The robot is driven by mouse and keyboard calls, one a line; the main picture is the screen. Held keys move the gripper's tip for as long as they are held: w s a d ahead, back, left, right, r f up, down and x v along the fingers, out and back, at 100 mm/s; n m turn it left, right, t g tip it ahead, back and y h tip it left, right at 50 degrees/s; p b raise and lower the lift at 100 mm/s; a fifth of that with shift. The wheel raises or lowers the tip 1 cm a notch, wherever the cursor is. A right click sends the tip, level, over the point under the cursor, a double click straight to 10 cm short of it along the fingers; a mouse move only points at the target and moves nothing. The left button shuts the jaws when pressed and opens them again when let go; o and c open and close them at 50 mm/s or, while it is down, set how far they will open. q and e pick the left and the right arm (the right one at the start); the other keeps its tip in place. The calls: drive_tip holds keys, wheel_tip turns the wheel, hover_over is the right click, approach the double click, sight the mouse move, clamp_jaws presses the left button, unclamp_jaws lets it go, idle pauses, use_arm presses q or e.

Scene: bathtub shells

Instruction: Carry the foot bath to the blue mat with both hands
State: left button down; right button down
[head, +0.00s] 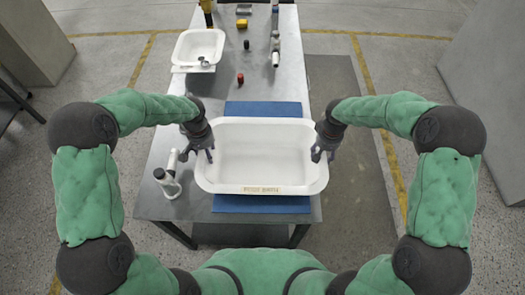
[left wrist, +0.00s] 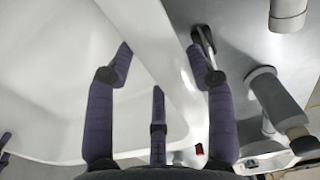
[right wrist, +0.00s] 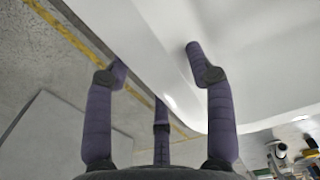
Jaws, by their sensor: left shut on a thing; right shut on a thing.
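The foot bath (head: 262,154) is a large white tub with a wooden label on its near edge. It is over the blue mat (head: 262,204), which shows beyond its far and near sides; I cannot tell if it touches the mat. My left gripper (head: 204,150) is shut on its left rim, and my right gripper (head: 322,148) on its right rim. In the left wrist view the fingers (left wrist: 160,65) straddle the tub wall. In the right wrist view the fingers (right wrist: 158,62) also lie either side of the rim. The tub looks empty.
The grey metal table (head: 272,80) extends away from me. A smaller white basin (head: 199,47) stands at its far left. A white fitting (head: 168,178) stands close left of the tub. A red item (head: 240,78) and a tall fitting (head: 275,50) stand farther back.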

use_arm(q)
drive_tip(key=shift+f+b, duration=0.65)
drive_tip(key=shift+f, duration=0.05)
use_arm(e)
drive_tip(key=shift+f, duration=0.7)
use_arm(q)
drive_tip(key=c, duration=0.8)
unclamp_jaws()
drive_tip(key=shift+f, duration=0.1)
use_arm(e)
drive_tip(key=c, duration=0.8)
unclamp_jaws()
drive_tip(key=shift+f, duration=0.1)
use_arm(q)
drive_tip(key=o, duration=0.4)
drive_tip(key=shift+c, duration=0.2)
use_arm(e)
drive_tip(key=o, duration=0.4)
drive_tip(key=shift+r, duration=0.55)
use_arm(q)
wheel_tip(320, 180, up, 12)
use_arm(e)
wheel_tip(320, 180, up, 11)
drive_tip(key=shift+r, duration=0.1)
